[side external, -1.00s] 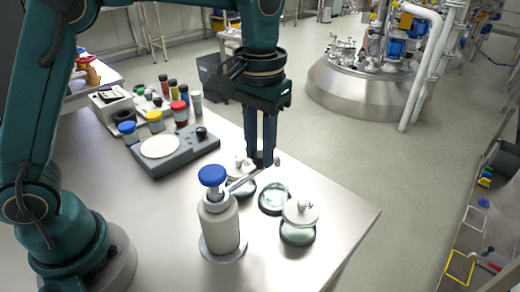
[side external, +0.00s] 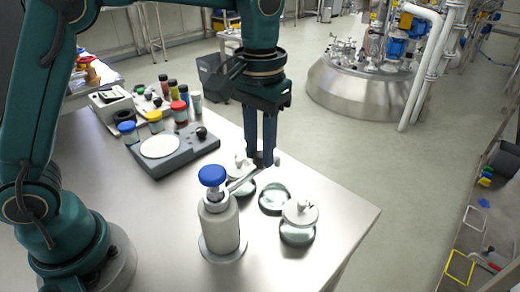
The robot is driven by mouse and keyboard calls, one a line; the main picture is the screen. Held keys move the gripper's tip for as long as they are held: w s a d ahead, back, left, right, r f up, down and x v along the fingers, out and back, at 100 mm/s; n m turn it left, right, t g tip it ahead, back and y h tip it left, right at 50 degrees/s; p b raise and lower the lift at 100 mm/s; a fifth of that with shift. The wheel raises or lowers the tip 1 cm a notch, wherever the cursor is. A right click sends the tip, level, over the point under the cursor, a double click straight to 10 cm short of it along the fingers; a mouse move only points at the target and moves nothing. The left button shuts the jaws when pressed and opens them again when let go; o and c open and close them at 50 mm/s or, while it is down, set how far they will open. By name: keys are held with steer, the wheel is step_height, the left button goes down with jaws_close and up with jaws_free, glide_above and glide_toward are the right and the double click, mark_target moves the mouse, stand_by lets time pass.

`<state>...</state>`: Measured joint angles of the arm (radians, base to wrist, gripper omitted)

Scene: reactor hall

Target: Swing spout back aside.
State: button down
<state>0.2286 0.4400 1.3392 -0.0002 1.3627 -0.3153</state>
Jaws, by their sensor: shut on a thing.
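A grey-white dispenser bottle (side external: 219,226) with a blue cap (side external: 212,176) stands upright on a round metal base on the table. Its metal spout (side external: 244,180) points to the right and slightly back, over a small glass dish (side external: 246,189). My gripper (side external: 263,160) points down at the spout's outer end, its two dark fingers close together and shut on the spout. The fingers partly hide the spout near its tip and the dish behind.
An open glass dish (side external: 274,196) and a dish with a white knobbed lid (side external: 300,212) stand right of the bottle. A scale (side external: 175,152) and several coloured-cap jars stand behind left. The table's right edge is close to the dishes.

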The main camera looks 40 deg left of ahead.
steer(key=shift+d, duration=0.15)
steer(key=s+d+m, duration=0.7)
steer(key=d+m, duration=0.2)
steer(key=m, duration=0.7)
steer(key=shift+s, duration=0.5)
stand_by(0.5)
steer(key=c, duration=0.7)
jaws_free()
steer(key=shift+o, duration=0.2)
steer(key=shift+r, duration=2.6)
